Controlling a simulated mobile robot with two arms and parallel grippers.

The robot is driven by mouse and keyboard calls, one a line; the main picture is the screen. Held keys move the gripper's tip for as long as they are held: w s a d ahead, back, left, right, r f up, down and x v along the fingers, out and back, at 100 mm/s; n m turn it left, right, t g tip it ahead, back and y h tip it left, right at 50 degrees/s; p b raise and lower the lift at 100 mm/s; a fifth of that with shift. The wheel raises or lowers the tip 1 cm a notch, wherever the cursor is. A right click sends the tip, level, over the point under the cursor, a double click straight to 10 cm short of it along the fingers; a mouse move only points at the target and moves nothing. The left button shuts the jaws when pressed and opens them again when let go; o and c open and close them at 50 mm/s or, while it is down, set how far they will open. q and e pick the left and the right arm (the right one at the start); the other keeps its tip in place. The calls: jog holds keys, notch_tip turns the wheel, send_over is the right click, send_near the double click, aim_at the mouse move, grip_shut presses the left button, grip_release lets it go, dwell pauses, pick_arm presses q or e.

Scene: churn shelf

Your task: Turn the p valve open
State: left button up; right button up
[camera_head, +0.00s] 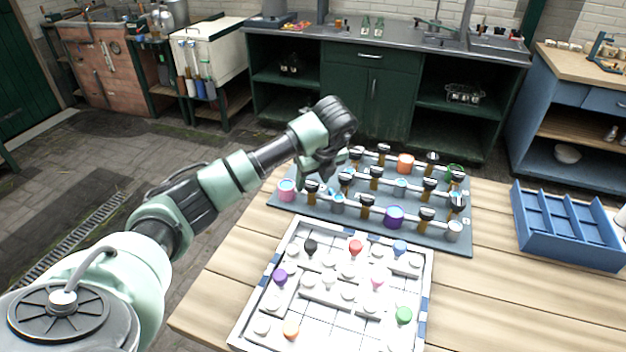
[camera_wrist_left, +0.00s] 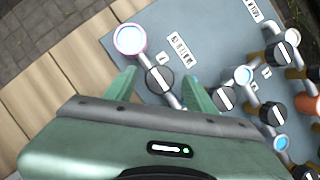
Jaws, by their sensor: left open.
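A grey-blue valve board (camera_head: 458,241) lies on the table with several pipes. Each pipe carries black round knobs with a white bar. At its left end is a pink-rimmed pipe end (camera_head: 287,190), also in the left wrist view (camera_wrist_left: 130,38). The black knob (camera_wrist_left: 160,79) beside it lies between the fingertips of my left gripper (camera_wrist_left: 160,84), which is open; contact cannot be told. In the head view my left gripper (camera_head: 328,172) is above the board's left part. The labels are too small to read, so I cannot tell which valve is p. My right gripper is not in view.
A white tray (camera_head: 238,336) with coloured and white knobs lies in front of the board. A blue divided crate (camera_head: 565,238) stands at the right. Table wood between board and crate is bare. Dark green cabinets stand behind.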

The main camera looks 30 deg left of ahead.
pick_arm(q)
jog(key=b+v, duration=0.1)
jog(key=v, duration=0.6)
jog(key=shift+r, duration=0.2)
jog(key=shift+d, duration=0.1)
